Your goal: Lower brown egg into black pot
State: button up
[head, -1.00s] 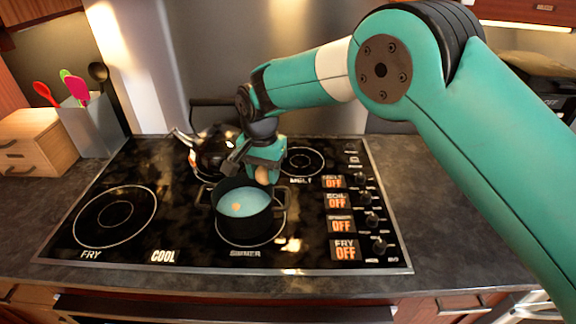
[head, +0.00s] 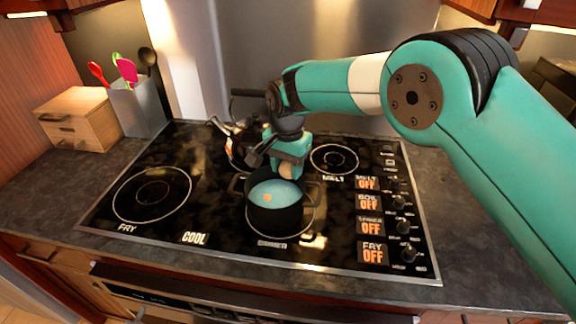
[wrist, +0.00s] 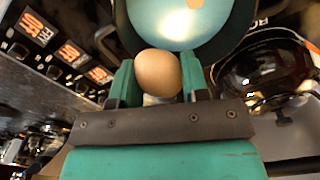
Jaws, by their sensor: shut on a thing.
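The black pot (head: 274,218) stands on the lower middle burner, with light blue liquid (head: 284,188) in it. A small orange-brown spot shows in the liquid. My gripper (wrist: 157,78) is shut on the brown egg (wrist: 157,72), one finger on each side. The egg also shows in the head view (head: 286,171), at the far rim of the pot. In the wrist view the egg overlaps the pot's edge and the liquid lies just beyond it. I cannot tell its exact height above the rim.
A shiny kettle (head: 240,145) stands close behind the pot on the left. The cooktop's knobs (head: 403,226) are at the right. The fry burner (head: 152,195) and melt burner (head: 334,159) are empty. A utensil holder (head: 139,107) and wooden box (head: 78,119) stand at the back left.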

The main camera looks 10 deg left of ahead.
jog(key=shift+f, duration=0.15)
jog(key=shift+f+b, duration=2.25)
jog(key=shift+f, duration=1.4)
jog(key=o, duration=0.7)
jog(key=shift+r, duration=0.1)
